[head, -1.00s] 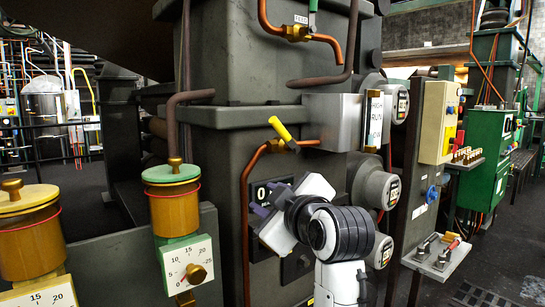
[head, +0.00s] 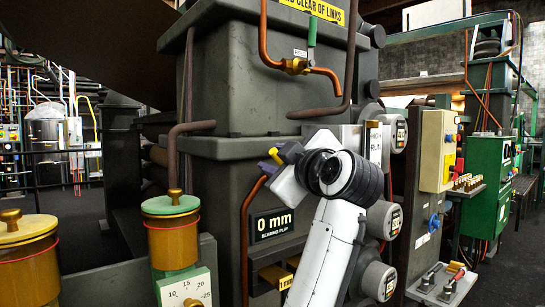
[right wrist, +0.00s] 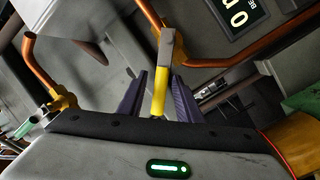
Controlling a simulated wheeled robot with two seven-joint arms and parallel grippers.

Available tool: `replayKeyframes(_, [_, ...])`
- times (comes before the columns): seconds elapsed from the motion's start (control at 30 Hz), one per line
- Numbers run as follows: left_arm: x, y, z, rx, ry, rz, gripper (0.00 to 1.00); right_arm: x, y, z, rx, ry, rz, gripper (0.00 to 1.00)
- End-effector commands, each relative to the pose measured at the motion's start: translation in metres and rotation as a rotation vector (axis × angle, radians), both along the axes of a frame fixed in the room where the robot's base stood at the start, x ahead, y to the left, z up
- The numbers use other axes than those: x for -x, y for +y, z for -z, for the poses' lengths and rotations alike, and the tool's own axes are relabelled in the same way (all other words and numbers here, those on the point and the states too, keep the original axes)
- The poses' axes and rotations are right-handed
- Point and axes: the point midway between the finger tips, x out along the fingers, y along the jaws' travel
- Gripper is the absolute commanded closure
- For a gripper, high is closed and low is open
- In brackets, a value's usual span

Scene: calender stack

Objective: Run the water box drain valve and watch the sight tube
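A lever valve with a yellow grip (head: 293,151) sits on a copper pipe (head: 246,215) on the dark grey housing. My right gripper (head: 270,160) is at this lever. In the right wrist view the yellow lever (right wrist: 160,92) stands between the two purple fingers of my right gripper (right wrist: 160,78). The fingers look apart, with narrow gaps beside the lever. A second valve with a green handle (head: 311,32) is higher up on another copper pipe. I cannot tell which valve is the water box drain, or which item is the sight tube. My left gripper is out of view.
A display (head: 272,224) reads 0 mm, bearing play. Amber cylinders (head: 172,236) with brass tops stand at the left. Round gauges (head: 397,132) line the housing's right side. A green cabinet (head: 487,165) stands further right. A walkway is clear at the far right.

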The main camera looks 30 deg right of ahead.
Motion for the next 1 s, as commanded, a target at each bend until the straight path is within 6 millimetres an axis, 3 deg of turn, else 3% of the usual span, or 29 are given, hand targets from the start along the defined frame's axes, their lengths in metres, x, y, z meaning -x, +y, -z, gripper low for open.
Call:
replayKeyframes(0.17, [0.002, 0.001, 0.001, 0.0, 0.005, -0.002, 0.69, -0.015, -0.003, -0.001, -0.001, -0.001, -0.001, 0.68])
replayKeyframes(0.47, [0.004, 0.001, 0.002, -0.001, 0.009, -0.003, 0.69, -0.018, -0.004, -0.001, 0.0, -0.002, 0.001, 0.68])
replayKeyframes(0.67, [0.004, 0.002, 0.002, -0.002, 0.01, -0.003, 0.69, -0.018, -0.004, 0.0, 0.0, -0.002, 0.001, 1.0])
replayKeyframes(1.0, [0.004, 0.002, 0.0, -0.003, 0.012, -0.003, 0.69, -0.015, -0.008, -0.002, -0.009, -0.001, 0.006, 1.0])
